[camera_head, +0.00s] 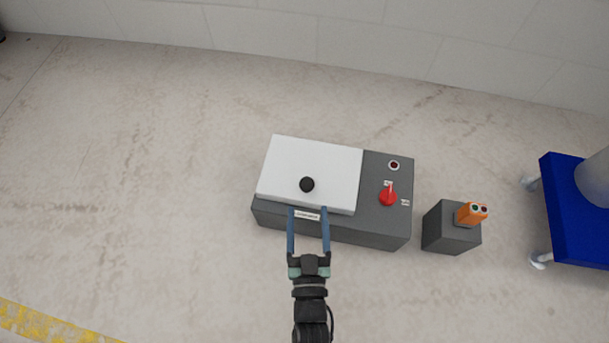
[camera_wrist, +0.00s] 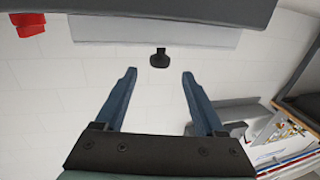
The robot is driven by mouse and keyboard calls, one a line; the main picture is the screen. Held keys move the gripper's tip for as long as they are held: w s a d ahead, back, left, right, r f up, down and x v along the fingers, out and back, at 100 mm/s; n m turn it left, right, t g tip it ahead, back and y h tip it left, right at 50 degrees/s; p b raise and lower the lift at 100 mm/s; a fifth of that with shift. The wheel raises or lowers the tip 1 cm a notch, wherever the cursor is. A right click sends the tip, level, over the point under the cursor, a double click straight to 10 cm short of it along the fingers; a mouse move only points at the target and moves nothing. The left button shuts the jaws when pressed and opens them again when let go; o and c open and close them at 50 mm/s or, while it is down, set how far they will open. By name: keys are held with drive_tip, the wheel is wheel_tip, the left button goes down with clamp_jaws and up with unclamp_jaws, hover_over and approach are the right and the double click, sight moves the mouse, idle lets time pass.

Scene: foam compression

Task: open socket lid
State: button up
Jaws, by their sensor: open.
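The white lid (camera_head: 325,160) lies shut over the left part of a dark grey box (camera_head: 375,232). A round black knob (camera_head: 307,184) stands on the lid. My gripper (camera_head: 308,209) is open and empty at the front edge of the lid, its two blue fingers pointing toward the knob. In the wrist view the scene looks upside down. The white lid (camera_wrist: 150,32) is at the top there, and the black knob (camera_wrist: 159,59) sits just beyond and between my open fingertips (camera_wrist: 160,73). The knob is not between the fingers. The socket is hidden under the lid.
A red rotary switch (camera_head: 388,198) and a dark red lamp (camera_head: 394,165) sit on the box, right of the lid. A small grey block (camera_head: 449,229) with an orange connector (camera_head: 470,213) stands to the right. A blue cart (camera_head: 560,210) is at the far right. The floor at left is clear.

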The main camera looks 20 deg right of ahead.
sight(307, 178)
drive_tip(key=b+x, duration=0.5)
drive_tip(key=x, duration=0.5)
drive_tip(key=shift+f, duration=0.15)
drive_tip(key=shift+w+d, duration=0.2)
drive_tip(key=shift+w, duration=0.3)
clamp_jaws()
idle(0.5)
